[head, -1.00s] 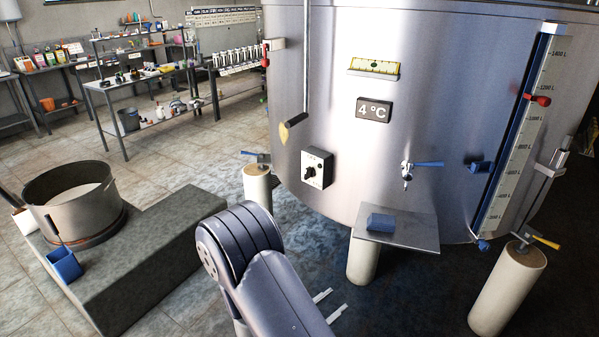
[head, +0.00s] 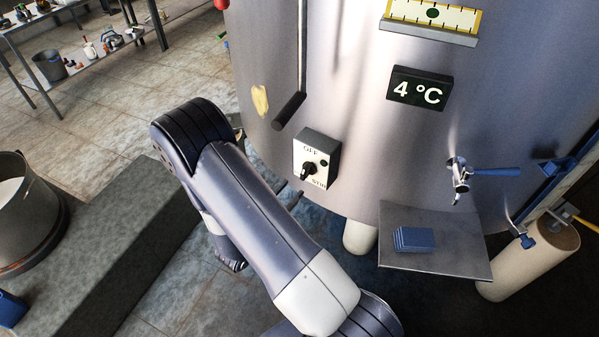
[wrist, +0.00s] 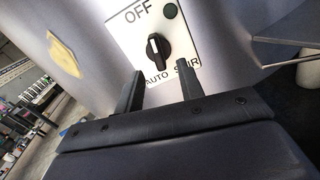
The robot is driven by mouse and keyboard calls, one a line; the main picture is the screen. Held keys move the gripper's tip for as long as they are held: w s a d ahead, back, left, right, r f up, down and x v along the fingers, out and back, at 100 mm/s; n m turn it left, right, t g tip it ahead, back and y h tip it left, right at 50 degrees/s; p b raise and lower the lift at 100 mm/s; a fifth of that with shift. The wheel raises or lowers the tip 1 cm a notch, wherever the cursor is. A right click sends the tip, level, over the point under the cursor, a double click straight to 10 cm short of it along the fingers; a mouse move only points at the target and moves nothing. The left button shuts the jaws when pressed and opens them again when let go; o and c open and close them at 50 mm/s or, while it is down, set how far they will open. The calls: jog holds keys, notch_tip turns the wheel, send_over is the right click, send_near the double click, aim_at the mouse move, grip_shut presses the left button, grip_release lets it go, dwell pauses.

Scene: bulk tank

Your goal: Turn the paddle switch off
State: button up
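The paddle switch (head: 309,169) is a black knob on a white plate, in a dark box on the tank's lower front. In the wrist view, the switch (wrist: 158,48) stands roughly upright with a white mark. OFF is printed above it, AUTO and STIR below. I cannot tell which label it points at. My gripper (wrist: 160,80) is open and empty, its two dark fingers apart just below the knob, near AUTO and STIR, with no clear contact. In the head view, my gripper (head: 287,193) is mostly hidden behind my arm; the fingertips show left of and below the box.
A dark green lamp (wrist: 170,11) sits on the switch plate. A rod with a dark handle (head: 289,110) hangs above the box. To the right are a 4 °C display (head: 419,89), a blue-handled tap (head: 460,175) and a shelf (head: 440,262). A grey plinth (head: 140,215) stands left.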

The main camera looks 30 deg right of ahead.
aim_at(302, 175)
jog(key=p+x, duration=0.1)
jog(key=x, duration=0.5)
jog(key=shift+w+d, duration=0.15)
jog(key=shift+w, duration=0.15)
jog(key=shift+r, duration=0.1)
grip_shut()
